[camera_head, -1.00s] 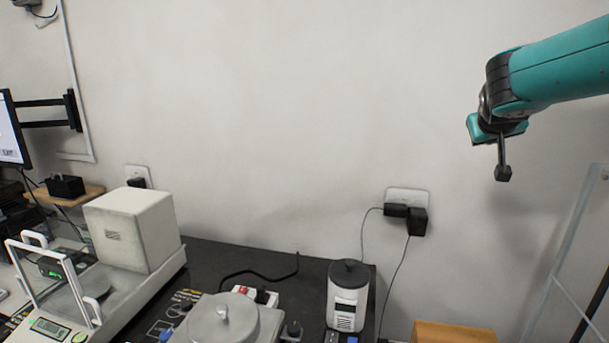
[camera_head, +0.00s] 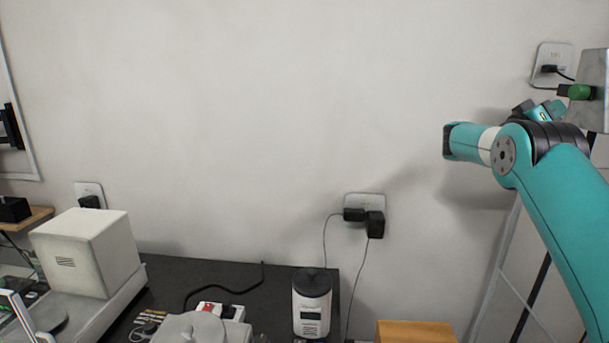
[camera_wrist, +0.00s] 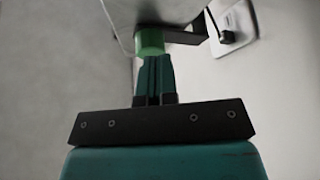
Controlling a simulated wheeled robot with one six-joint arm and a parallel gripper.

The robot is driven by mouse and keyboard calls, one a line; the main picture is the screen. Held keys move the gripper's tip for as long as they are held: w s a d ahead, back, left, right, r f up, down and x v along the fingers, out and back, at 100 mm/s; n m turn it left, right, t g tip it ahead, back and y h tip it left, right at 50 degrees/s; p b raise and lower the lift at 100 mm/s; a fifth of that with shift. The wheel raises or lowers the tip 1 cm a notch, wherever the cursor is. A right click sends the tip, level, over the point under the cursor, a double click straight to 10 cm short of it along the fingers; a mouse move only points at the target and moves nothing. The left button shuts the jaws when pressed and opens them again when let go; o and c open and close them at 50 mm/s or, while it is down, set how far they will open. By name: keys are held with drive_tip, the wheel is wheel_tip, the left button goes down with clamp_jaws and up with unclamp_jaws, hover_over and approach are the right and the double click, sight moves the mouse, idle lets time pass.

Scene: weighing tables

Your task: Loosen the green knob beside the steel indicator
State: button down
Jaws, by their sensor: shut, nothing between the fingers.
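The green knob (camera_head: 580,91) sits at the left side of the grey steel indicator (camera_head: 598,75), which is cut off by the right edge of the head view. In the wrist view the knob (camera_wrist: 151,42) is at top centre, just under the indicator (camera_wrist: 165,9). My gripper (camera_wrist: 154,60) is shut and empty, with its fingertips directly in front of the knob. Whether they touch it I cannot tell. In the head view the fingertips are not clearly visible beside my arm.
A wall socket (camera_head: 553,63) with a plug and cable is behind the indicator. Another socket (camera_head: 365,201) has black adapters. The middle wall area is clear.

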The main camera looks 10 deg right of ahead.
sight(590, 100)
drive_tip(key=shift+s+d, duration=0.2)
drive_tip(key=shift+d, duration=0.6)
drive_tip(key=shift+s+d, duration=0.2)
drive_tip(key=shift+d, duration=0.55)
drive_tip(key=shift+s+a+r+b, duration=0.1)
drive_tip(key=shift+s+r+b, duration=0.3)
drive_tip(key=shift+b, duration=0.85)
drive_tip(key=shift+s+r+b, duration=0.1)
drive_tip(key=shift+s+b, duration=0.5)
drive_tip(key=shift+b, duration=0.6)
drive_tip(key=shift+r, duration=0.1)
